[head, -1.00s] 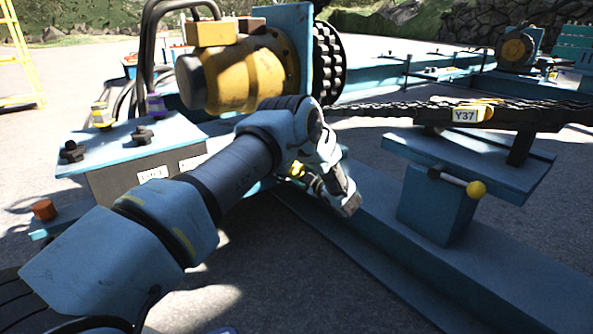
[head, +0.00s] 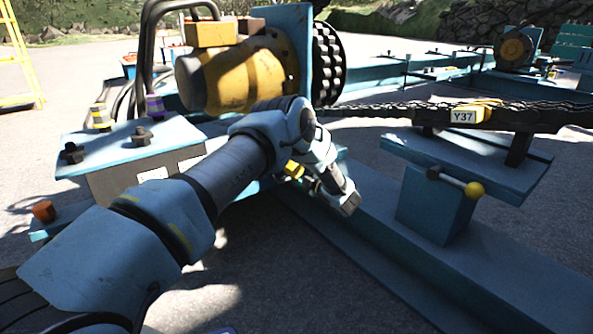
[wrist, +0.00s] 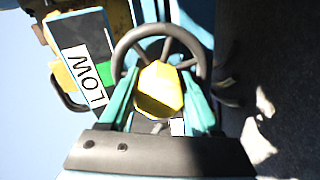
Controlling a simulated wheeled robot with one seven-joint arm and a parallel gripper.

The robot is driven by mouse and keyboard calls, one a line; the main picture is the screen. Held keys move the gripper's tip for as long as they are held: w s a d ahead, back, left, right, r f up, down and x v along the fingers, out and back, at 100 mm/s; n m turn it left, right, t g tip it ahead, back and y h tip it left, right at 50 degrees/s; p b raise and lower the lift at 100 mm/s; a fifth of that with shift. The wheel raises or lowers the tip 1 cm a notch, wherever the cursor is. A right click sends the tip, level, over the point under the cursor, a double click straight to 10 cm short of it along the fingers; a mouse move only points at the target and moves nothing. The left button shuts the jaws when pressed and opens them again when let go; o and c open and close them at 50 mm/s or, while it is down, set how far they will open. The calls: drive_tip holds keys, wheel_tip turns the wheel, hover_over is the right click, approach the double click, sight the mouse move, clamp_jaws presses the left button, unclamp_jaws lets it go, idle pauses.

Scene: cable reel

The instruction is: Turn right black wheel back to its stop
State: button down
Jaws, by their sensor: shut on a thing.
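A black spoked wheel (wrist: 158,38) shows in the wrist view, with its rim beyond my fingers. A faceted yellow hub (wrist: 160,90) sits in front of its spokes. My gripper (wrist: 160,86) has its two teal fingers on either side of this hub and is shut on it. In the head view my arm reaches to the middle, below the yellow motor. My own wrist covers the wheel there. I cannot tell from these views how far the wheel is turned.
A LOW label (wrist: 88,72) with a green patch is left of the wheel. In the head view, a blue panel (head: 112,152) with black knobs stands left of my arm. A stand with a yellow-ended lever (head: 473,189) and a black cable chain (head: 400,109) are at right.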

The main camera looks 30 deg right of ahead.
drive_tip(key=shift+f, duration=0.1)
drive_tip(key=shift+c, duration=0.6)
unclamp_jaws()
drive_tip(key=shift+s, duration=0.1)
drive_tip(key=s+d+p, duration=0.2)
drive_tip(key=s+p, duration=0.1)
drive_tip(key=s, duration=0.7)
drive_tip(key=shift+s+p, duration=0.25)
drive_tip(key=shift+p, duration=0.15)
drive_tip(key=shift+o, duration=0.4)
